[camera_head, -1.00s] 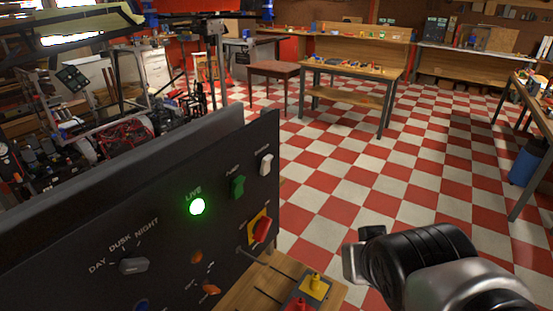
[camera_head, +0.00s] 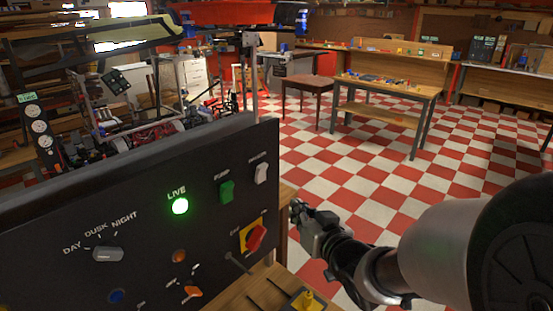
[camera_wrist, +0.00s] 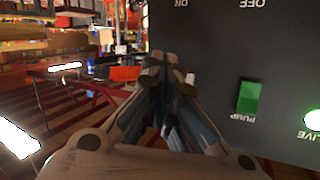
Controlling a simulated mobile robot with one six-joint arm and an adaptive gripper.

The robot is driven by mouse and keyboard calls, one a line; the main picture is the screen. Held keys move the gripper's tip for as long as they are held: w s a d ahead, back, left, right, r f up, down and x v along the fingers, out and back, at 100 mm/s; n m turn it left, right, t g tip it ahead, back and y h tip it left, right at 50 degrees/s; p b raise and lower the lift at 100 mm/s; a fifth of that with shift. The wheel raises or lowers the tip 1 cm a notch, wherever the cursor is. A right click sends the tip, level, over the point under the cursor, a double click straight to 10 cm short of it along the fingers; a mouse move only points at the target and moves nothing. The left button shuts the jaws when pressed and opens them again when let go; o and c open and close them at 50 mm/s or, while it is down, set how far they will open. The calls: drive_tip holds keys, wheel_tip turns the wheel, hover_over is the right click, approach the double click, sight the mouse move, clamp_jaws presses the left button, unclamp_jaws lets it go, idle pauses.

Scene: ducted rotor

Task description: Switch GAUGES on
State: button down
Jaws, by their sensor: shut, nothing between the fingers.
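The black control panel (camera_head: 60,220) stands at the left in the head view. Near its right edge is a white rocker switch (camera_head: 261,173); the small label above it is too blurred to read. In the wrist view, which is upside down, the white switch (camera_wrist: 190,78) shows just beside the fingers, partly hidden. I see no readable GAUGES label. A green PUMP switch (camera_head: 226,191) is to its left. My gripper (camera_head: 297,209) is shut and empty, just right of the panel's edge, lower than the white switch. Contact with the panel cannot be told.
The panel also has a lit green LIVE lamp (camera_head: 180,206), a red rotary switch (camera_head: 256,238) on a yellow plate, and a grey DAY/DUSK/NIGHT selector (camera_head: 108,254). A wooden bench (camera_head: 258,290) is below. Round white dials (camera_head: 38,126) show at far left. The checkered floor is open at right.

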sight(264, 177)
drive_tip(key=shift+w+a+r+p, duration=0.4)
drive_tip(key=shift+w+a+r, duration=0.2)
drive_tip(key=shift+w+a, duration=0.35)
drive_tip(key=shift+w+a+r+p, duration=0.35)
drive_tip(key=shift+w+a+r, duration=0.35)
drive_tip(key=shift+a, duration=0.45)
drive_tip(key=shift+w+a+r+p, duration=0.4)
drive_tip(key=shift+w+a+r, duration=0.15)
drive_tip(key=shift+w+a, duration=0.4)
drive_tip(key=shift+a, duration=0.2)
drive_tip(key=shift+w+a+r, duration=0.1)
drive_tip(key=shift+a+r, duration=0.05)
drive_tip(key=shift+a, duration=0.05)
